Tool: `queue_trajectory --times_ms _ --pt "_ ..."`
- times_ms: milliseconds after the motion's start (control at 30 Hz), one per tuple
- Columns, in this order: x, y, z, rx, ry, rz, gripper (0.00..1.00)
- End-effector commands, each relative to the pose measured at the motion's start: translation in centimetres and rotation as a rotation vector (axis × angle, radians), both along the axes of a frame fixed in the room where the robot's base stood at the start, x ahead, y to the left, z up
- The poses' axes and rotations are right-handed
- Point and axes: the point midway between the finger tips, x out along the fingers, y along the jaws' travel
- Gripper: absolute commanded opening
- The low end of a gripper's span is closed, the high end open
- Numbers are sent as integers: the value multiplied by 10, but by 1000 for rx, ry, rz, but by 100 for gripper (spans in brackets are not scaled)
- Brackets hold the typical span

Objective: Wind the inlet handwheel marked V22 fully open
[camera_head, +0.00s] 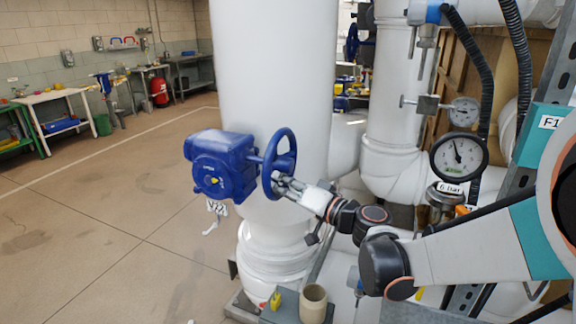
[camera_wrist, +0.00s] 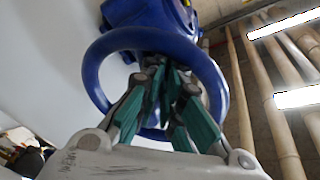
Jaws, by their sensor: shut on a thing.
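The blue handwheel (camera_head: 268,168) stands on a blue gearbox (camera_head: 222,165) at the middle of the head view, beside a thick white pipe. A white tag marked V22 (camera_head: 216,208) hangs below the gearbox. My gripper (camera_head: 283,184) reaches the wheel from the right. In the wrist view the wheel's blue rim (camera_wrist: 150,39) surrounds my gripper's fingers (camera_wrist: 164,75), which reach inside the ring toward its middle. The gripper is shut on the handwheel. The fingers hide the hub and spokes, so the exact part gripped cannot be told.
The thick white pipe (camera_head: 275,60) rises behind the wheel. A pressure gauge (camera_head: 459,157) and more white piping stand at the right. A beige cup (camera_head: 313,303) and a grey box (camera_head: 285,308) are low in front. The floor at the left is clear, with workbenches beyond.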

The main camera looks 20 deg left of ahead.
Motion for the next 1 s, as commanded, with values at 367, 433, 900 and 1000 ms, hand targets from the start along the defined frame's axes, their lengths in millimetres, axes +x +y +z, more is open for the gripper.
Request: queue_trajectory --times_ms 367,433,900,1000 --pt "9 1 -11 -11 1 -8 0" --pt "12 0 -11 -11 2 -9 0" --pt "29 -2 -14 -10 2 -13 0" --pt "31 -2 -14 -10 2 -13 0"
